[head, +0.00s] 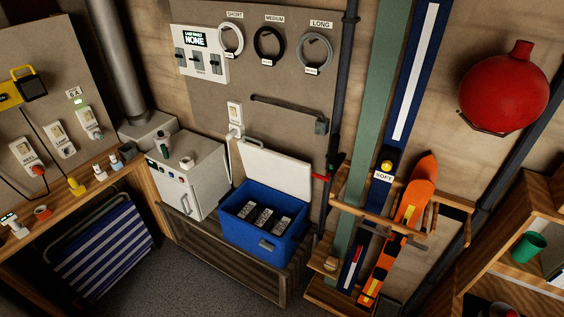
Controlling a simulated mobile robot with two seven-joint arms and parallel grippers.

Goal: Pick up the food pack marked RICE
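A blue cooler box (283,247) stands with its white lid (275,172) open and leaning back. Inside it lie several small dark packs with pale markings: one at the left (246,210), one in the middle (263,217) and one at the right (281,225). Their lettering is too small to read, so I cannot tell whether any is marked RICE. Neither of my grippers shows in the head view.
The cooler stands on a low wooden bench (225,250), beside a white cabinet (190,178). Skis in a wooden rack (425,240) stand close on its right. A striped folding chair (105,245) is at the left. Grey floor (185,275) is open in front.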

